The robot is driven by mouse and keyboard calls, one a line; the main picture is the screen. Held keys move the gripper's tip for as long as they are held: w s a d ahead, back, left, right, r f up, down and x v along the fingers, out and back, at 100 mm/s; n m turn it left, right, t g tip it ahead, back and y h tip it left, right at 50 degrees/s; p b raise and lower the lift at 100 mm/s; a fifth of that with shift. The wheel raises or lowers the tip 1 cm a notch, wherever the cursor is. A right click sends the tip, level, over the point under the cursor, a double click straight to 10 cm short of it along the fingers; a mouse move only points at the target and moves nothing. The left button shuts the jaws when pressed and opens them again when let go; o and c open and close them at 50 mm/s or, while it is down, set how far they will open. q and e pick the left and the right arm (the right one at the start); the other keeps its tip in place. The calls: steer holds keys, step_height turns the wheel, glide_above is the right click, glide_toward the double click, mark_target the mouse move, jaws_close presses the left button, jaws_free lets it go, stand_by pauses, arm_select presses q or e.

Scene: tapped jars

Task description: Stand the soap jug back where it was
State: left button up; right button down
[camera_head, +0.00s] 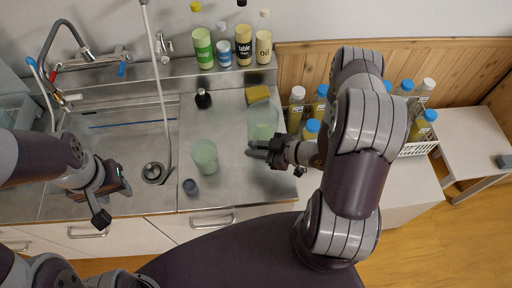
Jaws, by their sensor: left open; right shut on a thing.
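A pale green see-through jug (263,131) is at the fingers of my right gripper (258,149), at the right part of the steel counter. The gripper is shut on it; the fingers hide part of its lower side. It looks about upright; I cannot tell whether its base touches the counter. A second pale green see-through vessel (205,157) stands apart on the counter to the left. No label shows which of the two is the soap jug. My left gripper (113,196) is open and empty over the counter's front left edge.
A sink with a drain (154,172) and tall tap lies left. Labelled bottles (243,45) line the back ledge. Capped jars and a white crate (418,148) are right.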

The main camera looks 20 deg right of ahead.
steer(key=shift+f+b, duration=0.6)
steer(key=shift+f, duration=0.1)
stand_by(0.8)
steer(key=c, duration=1)
jaws_free()
steer(key=shift+o, duration=0.2)
steer(key=p+v, duration=0.3)
steer(key=v, duration=0.5)
stand_by(0.6)
steer(key=b+v, duration=0.2)
steer(key=v, duration=1)
steer(key=shift+s+d+r, duration=0.15)
steer(key=shift+s+d, duration=0.05)
steer(key=shift+d, duration=0.05)
